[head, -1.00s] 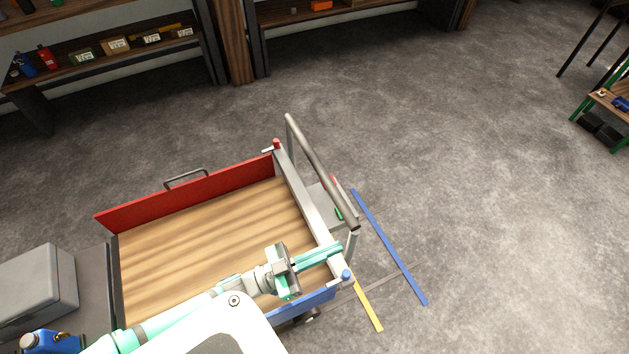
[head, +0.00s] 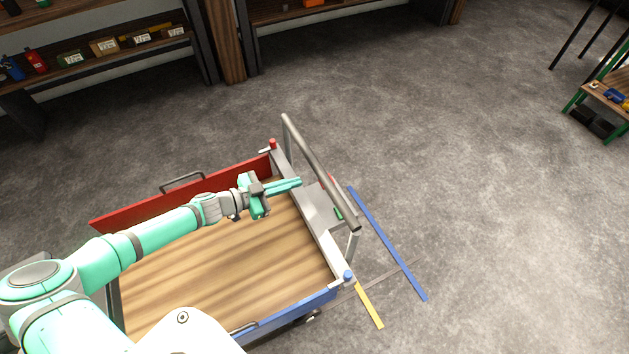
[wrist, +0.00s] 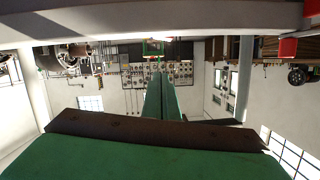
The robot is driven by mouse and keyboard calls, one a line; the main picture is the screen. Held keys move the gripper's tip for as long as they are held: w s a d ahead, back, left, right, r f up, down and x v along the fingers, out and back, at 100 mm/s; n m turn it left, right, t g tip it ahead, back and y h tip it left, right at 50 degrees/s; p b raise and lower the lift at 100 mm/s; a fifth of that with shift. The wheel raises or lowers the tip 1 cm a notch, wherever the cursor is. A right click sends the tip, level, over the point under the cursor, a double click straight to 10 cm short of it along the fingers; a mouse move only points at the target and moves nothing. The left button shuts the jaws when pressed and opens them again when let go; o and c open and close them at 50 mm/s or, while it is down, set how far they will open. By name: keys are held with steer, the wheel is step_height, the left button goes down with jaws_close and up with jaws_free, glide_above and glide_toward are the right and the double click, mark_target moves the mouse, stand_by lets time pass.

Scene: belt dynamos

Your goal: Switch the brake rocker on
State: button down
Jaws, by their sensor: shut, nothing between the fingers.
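The cart's push-bar end carries a grey plate (head: 318,205) behind the handle bar. A small green patch (head: 338,213) and a red patch (head: 331,181) show at its outer edge, partly behind the bar. These may belong to the brake rocker, but its shape and position are too small to tell. My gripper (head: 299,183) is shut and empty, pointing right, and appears over the cart's end wall, short of the bar. Its closed fingers also show in the wrist view (wrist: 160,85), with a green-framed item (wrist: 153,47) beyond their tips.
The grey handle bar (head: 318,170) rises at the cart's right end. The cart has a wooden deck (head: 235,265), a red side (head: 130,208) and a blue side (head: 290,313). Blue (head: 388,243) and yellow (head: 369,305) strips lie on the floor. Open floor extends right.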

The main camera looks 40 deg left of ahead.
steer(key=x, duration=0.3)
steer(key=f+x, duration=0.1)
steer(key=x, duration=0.3)
steer(key=f+x, duration=0.1)
steer(key=x, duration=0.3)
steer(key=shift+s+a+f, duration=0.15)
steer(key=shift+s+a, duration=0.1)
steer(key=shift+a, duration=0.1)
steer(key=shift+s+a+f, duration=0.2)
steer(key=shift+a+f, duration=0.05)
steer(key=shift+f, duration=0.45)
